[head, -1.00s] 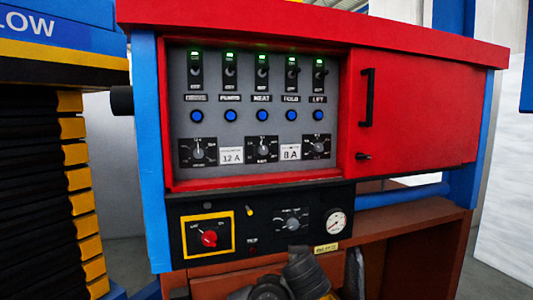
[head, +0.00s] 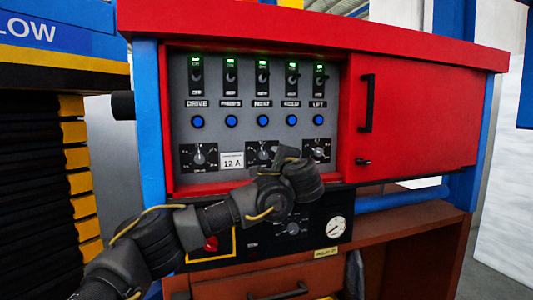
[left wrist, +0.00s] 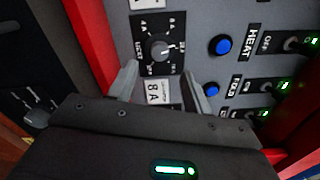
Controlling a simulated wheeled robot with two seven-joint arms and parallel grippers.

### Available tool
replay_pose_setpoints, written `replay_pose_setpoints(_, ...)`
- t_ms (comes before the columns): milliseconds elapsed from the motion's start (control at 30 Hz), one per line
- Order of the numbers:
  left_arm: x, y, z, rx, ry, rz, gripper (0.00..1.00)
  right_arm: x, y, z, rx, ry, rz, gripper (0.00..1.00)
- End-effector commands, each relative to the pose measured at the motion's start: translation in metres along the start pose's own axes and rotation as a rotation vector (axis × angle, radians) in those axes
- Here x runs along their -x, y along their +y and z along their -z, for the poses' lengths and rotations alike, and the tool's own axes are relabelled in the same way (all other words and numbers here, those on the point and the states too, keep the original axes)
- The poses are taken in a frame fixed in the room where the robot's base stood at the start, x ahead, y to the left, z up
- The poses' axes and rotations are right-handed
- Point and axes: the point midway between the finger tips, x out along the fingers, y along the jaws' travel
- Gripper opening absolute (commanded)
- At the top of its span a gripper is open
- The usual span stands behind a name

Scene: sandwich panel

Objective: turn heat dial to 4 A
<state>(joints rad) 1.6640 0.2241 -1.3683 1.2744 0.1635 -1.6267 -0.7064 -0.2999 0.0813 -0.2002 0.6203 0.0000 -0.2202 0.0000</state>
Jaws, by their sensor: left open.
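The heat dial (head: 262,152) is the middle of three black dials on the grey panel, below the HEAT switch and button; my gripper partly covers its plate in the head view. In the left wrist view its round knob (left wrist: 159,49) shows clearly, with 4 A among its markings; the pale pointer mark seems to point right in that picture. My left gripper (left wrist: 160,80) is open and empty. Its two fingers straddle the 8 A label (left wrist: 157,91), just short of the knob. In the head view my left gripper (head: 288,155) hides that label.
The left dial (head: 199,157) with its 12 A label (head: 231,160) and the right dial (head: 317,149) flank it. Blue buttons (head: 263,121) and lit switches sit above. A red door (head: 415,110) is to the right; a pressure gauge (head: 335,226) is below.

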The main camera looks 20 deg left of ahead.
Motion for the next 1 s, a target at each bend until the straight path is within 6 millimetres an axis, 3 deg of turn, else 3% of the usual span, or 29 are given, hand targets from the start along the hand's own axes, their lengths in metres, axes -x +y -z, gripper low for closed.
replay_pose_setpoints(100,-0.024,-0.005,-0.002,-0.001,-0.002,-0.003,0.50,0.020,0.001,0.002,0.000,0.000,0.000,0.60)
replay_pose_setpoints(400,-0.064,-0.003,-0.001,0.000,0.000,-0.002,0.50,0.041,0.001,0.003,0.000,0.000,0.000,0.60)
replay_pose_setpoints(800,-0.071,0.001,0.000,0.001,0.001,0.000,0.50,0.042,0.001,0.004,0.000,0.000,0.000,0.60)
replay_pose_setpoints(1000,-0.071,0.000,0.000,0.001,0.001,0.000,0.24,0.042,0.000,0.004,-0.001,0.000,0.001,0.60)
